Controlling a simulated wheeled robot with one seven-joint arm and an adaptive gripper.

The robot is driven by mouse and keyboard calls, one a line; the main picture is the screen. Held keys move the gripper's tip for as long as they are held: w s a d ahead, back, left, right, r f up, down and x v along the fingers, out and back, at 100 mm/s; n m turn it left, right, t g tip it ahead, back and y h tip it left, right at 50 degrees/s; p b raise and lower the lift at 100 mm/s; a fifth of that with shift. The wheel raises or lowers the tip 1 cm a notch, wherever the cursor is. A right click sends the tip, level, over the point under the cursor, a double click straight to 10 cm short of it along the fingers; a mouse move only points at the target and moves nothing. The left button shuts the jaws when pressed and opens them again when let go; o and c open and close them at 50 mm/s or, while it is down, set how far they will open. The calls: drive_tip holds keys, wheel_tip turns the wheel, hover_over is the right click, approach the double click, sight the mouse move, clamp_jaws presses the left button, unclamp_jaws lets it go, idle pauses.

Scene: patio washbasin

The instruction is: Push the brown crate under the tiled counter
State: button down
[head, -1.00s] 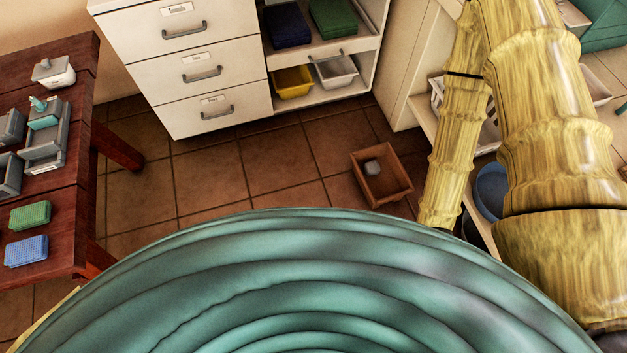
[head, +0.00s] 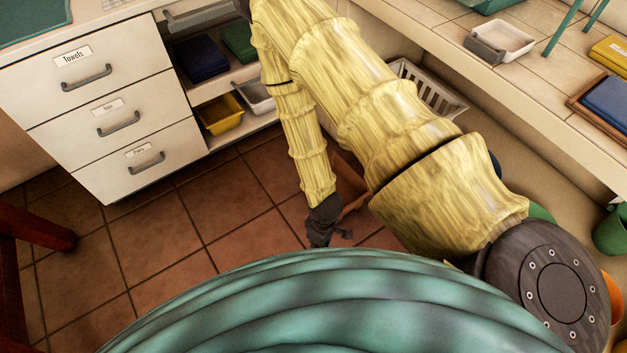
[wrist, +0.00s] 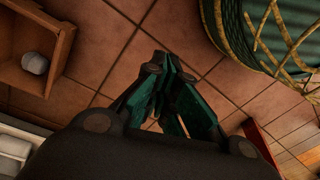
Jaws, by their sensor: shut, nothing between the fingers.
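The brown crate (head: 350,178) stands on the floor, in the head view mostly hidden behind my arm. In the wrist view the crate (wrist: 60,50) is at the upper left, with a small pale grey object (wrist: 35,62) inside. The tiled counter (head: 560,88) runs along the right of the head view, with open space below it. My gripper (head: 328,236) is low over the floor, on the near left side of the crate. In the wrist view its fingers (wrist: 163,70) are together and empty, apart from the crate.
A white drawer cabinet (head: 110,110) stands at the left, beside shelves with a yellow bin (head: 220,115). A white slatted basket (head: 425,92) is under the counter. A green pot (head: 610,232) is at the right. Tiled floor (head: 220,210) is clear left of my gripper.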

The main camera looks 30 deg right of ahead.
drive_tip(key=w+d+f+n+h+b, duration=0.1)
drive_tip(key=w+d+f+n+b, duration=0.3)
drive_tip(key=w+f+b, duration=0.45)
drive_tip(key=w+d+f+n+h+b, duration=0.1)
drive_tip(key=w+f+n+h+b, duration=0.1)
drive_tip(key=w+f+n+b, duration=0.5)
drive_tip(key=w+d+f+n+h+b, duration=0.1)
drive_tip(key=w+d+f+n+b, duration=0.2)
drive_tip(key=w+f+b, duration=0.75)
drive_tip(key=shift+t, duration=0.3)
drive_tip(key=b+x, duration=0.1)
drive_tip(key=x, duration=0.2)
drive_tip(key=w+b+x, duration=0.1)
drive_tip(key=x, duration=0.1)
drive_tip(key=w+b+x, duration=0.1)
drive_tip(key=x, duration=0.2)
drive_tip(key=shift+d+f, duration=0.25)
drive_tip(key=shift+d, duration=0.2)
drive_tip(key=shift+w+d+r+b, duration=0.1)
drive_tip(key=shift+d+r+b, duration=0.1)
drive_tip(key=shift+d, duration=0.35)
drive_tip(key=shift+d+r+b, duration=0.1)
drive_tip(key=shift+d+b, duration=0.1)
drive_tip(key=shift+d, duration=0.35)
drive_tip(key=shift+w+d+b, duration=0.1)
drive_tip(key=shift+d+b, duration=0.2)
drive_tip(key=shift+d, duration=0.45)
